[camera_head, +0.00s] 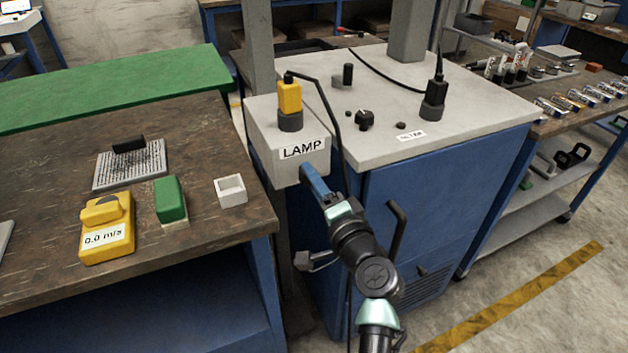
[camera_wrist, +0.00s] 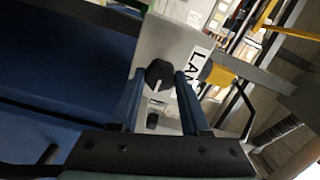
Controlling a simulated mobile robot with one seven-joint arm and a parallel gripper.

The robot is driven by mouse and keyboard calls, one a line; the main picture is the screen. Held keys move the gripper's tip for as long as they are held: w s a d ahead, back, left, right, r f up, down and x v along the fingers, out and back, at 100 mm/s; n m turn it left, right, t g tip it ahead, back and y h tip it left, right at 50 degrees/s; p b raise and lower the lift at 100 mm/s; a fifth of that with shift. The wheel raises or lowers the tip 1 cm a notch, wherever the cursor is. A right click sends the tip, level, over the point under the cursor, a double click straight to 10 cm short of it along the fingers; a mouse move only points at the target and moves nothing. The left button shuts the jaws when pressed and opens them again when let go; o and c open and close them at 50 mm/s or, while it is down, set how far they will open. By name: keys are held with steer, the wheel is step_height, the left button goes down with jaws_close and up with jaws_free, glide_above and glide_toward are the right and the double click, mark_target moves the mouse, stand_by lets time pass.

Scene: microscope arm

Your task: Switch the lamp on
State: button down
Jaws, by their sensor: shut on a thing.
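The lamp box (camera_head: 268,150) is a grey box with a white LAMP label (camera_head: 303,149), fixed at the left corner of the blue cabinet. A yellow plug (camera_head: 290,97) with a black cable stands on top of it. In the wrist view the box face (camera_wrist: 165,40) shows a black round knob (camera_wrist: 159,74) with a pale line on it. My gripper (camera_wrist: 160,82) has its blue fingers on either side of this knob, shut on it. In the head view my gripper (camera_head: 314,182) is at the box's front below the label, and the knob is hidden.
The blue cabinet (camera_head: 440,190) has a grey top with another knob (camera_head: 364,119) and a black plug (camera_head: 434,98). A wooden bench (camera_head: 200,120) on the left holds a yellow meter (camera_head: 106,228). A black handle (camera_head: 397,228) sticks out right of my arm.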

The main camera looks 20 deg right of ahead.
steer(key=shift+c, duration=1.9)
jaws_free()
steer(key=s, duration=1.3)
steer(key=shift+d, duration=0.2)
